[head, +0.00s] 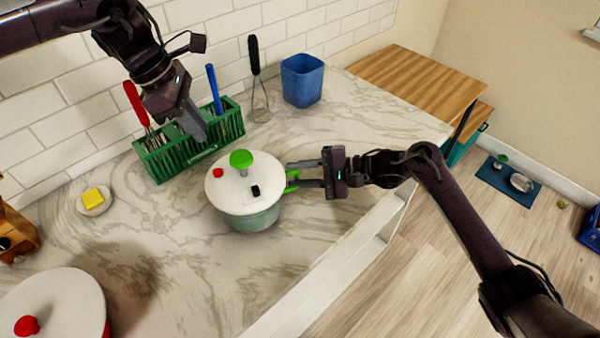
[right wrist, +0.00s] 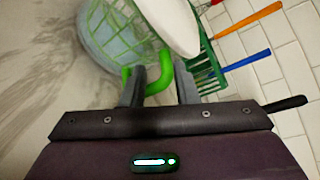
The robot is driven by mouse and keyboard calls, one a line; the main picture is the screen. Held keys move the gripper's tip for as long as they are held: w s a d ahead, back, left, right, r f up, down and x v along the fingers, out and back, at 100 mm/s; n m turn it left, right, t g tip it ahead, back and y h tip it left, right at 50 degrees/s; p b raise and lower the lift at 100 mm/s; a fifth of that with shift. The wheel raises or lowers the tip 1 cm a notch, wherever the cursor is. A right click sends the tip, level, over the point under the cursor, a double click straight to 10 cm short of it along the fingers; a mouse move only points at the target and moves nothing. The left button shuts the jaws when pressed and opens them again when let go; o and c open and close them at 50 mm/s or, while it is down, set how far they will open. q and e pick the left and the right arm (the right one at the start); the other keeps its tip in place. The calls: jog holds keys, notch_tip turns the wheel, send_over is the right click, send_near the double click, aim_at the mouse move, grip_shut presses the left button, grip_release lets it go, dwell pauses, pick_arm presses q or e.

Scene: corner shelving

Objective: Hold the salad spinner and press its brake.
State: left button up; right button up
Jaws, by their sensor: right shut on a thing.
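The salad spinner (head: 250,218) stands upright on the marble counter, with a white lid, a green knob (head: 241,159), a small red button (head: 218,173) and a black button (head: 255,191). Which button is the brake cannot be told. My right gripper (head: 292,176) is shut on the spinner's green side handle (right wrist: 158,80); the right wrist view shows it between the fingers. The spinner's green basket and white lid (right wrist: 168,22) show beyond. My left gripper (head: 192,124) is above the counter, behind and left of the lid, apart from it. Its finger gap is not clear.
A green rack (head: 165,163) with utensils stands behind the spinner, close to my left gripper. A whisk (head: 258,95) and a blue cup (head: 302,80) are further right. A white-lidded pot (head: 60,305) is at front left, a yellow block (head: 92,196) on a dish at left.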

aim_at(218, 171)
pick_arm(q)
jog(key=shift+s+d+y, duration=0.45)
jog(key=shift+d+y, duration=0.25)
jog(key=shift+d, duration=0.15)
grip_shut()
jog(key=shift+s+d+f+n+y, duration=0.15)
jog(key=shift+f+y, duration=0.25)
jog(key=shift+f, duration=0.7)
jog(key=shift+s+d+f+n+y, duration=0.1)
jog(key=shift+s+f+n+y, duration=0.25)
jog(key=shift+f, duration=0.75)
jog(key=shift+s+d+f+n+y, duration=0.1)
jog(key=shift+f+y, duration=0.35)
jog(key=shift+f, duration=0.65)
